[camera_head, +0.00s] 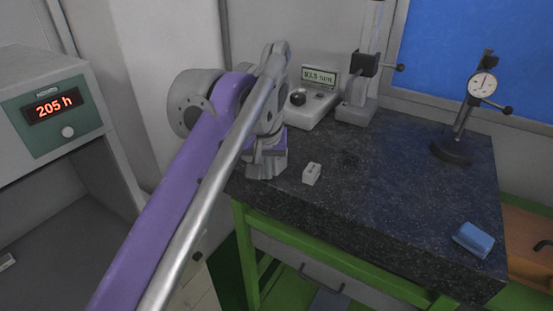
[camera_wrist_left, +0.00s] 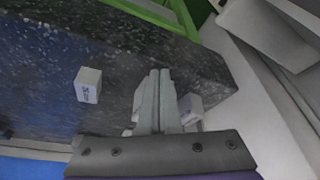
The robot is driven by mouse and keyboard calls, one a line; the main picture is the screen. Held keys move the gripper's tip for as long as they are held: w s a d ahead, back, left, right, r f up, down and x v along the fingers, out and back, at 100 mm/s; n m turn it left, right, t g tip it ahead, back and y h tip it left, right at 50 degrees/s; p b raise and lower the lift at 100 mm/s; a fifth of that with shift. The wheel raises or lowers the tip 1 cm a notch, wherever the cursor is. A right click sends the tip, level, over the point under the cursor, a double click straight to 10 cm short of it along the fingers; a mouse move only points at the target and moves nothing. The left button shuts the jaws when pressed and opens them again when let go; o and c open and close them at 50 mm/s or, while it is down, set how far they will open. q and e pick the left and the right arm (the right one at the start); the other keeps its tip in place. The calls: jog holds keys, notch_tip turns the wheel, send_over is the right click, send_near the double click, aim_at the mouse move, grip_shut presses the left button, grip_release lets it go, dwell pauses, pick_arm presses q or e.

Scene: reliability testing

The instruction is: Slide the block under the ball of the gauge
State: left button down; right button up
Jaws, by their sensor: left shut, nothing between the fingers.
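A small pale grey block (camera_head: 312,173) stands on the dark granite table near its front left. It also shows left of the fingers in the wrist view (camera_wrist_left: 88,85), with dark marking on one face. My left gripper (camera_head: 266,165) is at the table's left edge, left of the block and apart from it. In the wrist view my left gripper's fingers (camera_wrist_left: 160,75) are together with nothing between them. A round dial gauge (camera_head: 482,85) is on a stand at the back right. A gauge stand (camera_head: 357,108) with a dark clamp is at the back middle. No ball can be made out.
A grey unit with a small display (camera_head: 312,108) is behind my left gripper. A blue block-like thing (camera_head: 473,240) lies at the table's front right corner. The granite table (camera_head: 390,185) is clear in the middle.

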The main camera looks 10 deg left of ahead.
aim_at(290, 153)
pick_arm(q)
jog(key=shift+w+d+p, duration=0.35)
jog(key=shift+w+p, duration=0.15)
jog(key=shift+w, duration=0.4)
jog(key=shift+w+d+p, duration=0.3)
jog(key=shift+w+p, duration=0.25)
jog(key=shift+w, duration=0.35)
jog(key=shift+w+d+p, duration=0.35)
jog(key=shift+w+p, duration=0.15)
jog(key=shift+w, duration=0.4)
jog(key=shift+w+d+p, duration=0.3)
jog(key=shift+w+p, duration=0.15)
jog(key=shift+w, duration=0.35)
jog(key=shift+w+d+p, duration=0.25)
jog(key=shift+w+p, duration=0.25)
jog(key=shift+w, duration=0.25)
jog(key=shift+w+d+p, duration=0.3)
jog(key=shift+w+p, duration=0.15)
jog(key=shift+w, duration=0.35)
jog(key=shift+a+p+v, duration=0.25)
jog(key=shift+p+v, duration=0.35)
jog(key=shift+v, duration=0.5)
jog(key=shift+a+p+v, duration=0.2)
jog(key=shift+p+v, duration=0.35)
jog(key=shift+v, duration=0.6)
jog(key=shift+s+f, duration=0.1)
jog(key=shift+s, duration=0.1)
jog(key=shift+s, duration=0.1)
